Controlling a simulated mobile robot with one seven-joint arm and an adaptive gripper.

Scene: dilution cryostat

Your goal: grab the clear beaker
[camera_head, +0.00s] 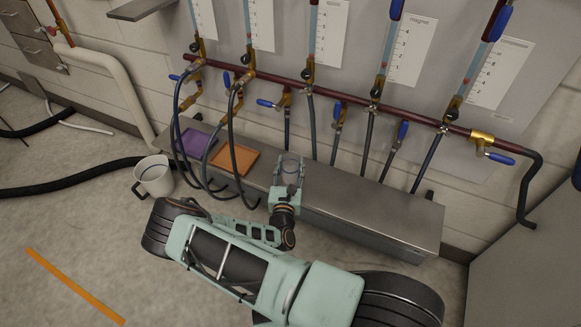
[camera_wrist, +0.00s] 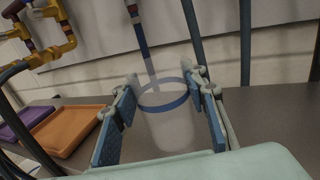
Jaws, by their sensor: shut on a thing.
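The clear beaker (camera_wrist: 170,126) is a see-through cup with a blue band near its rim. It stands upright between the two blue-padded fingers of my gripper (camera_wrist: 168,112) in the wrist view, one finger on each side. In the head view the beaker (camera_head: 291,166) shows at the end of my arm, over the grey metal bench. My gripper (camera_head: 287,188) is shut on it. The beaker's lower part is hidden by the gripper body, so I cannot tell whether its base touches the bench.
An orange tray (camera_head: 236,171) and a purple tray (camera_head: 194,143) lie on the metal bench (camera_head: 390,214) to the left. Dark hoses hang in front of them from a red pipe (camera_head: 330,91) with blue-handled valves. A white bucket (camera_head: 154,176) stands on the floor. The bench's right part is clear.

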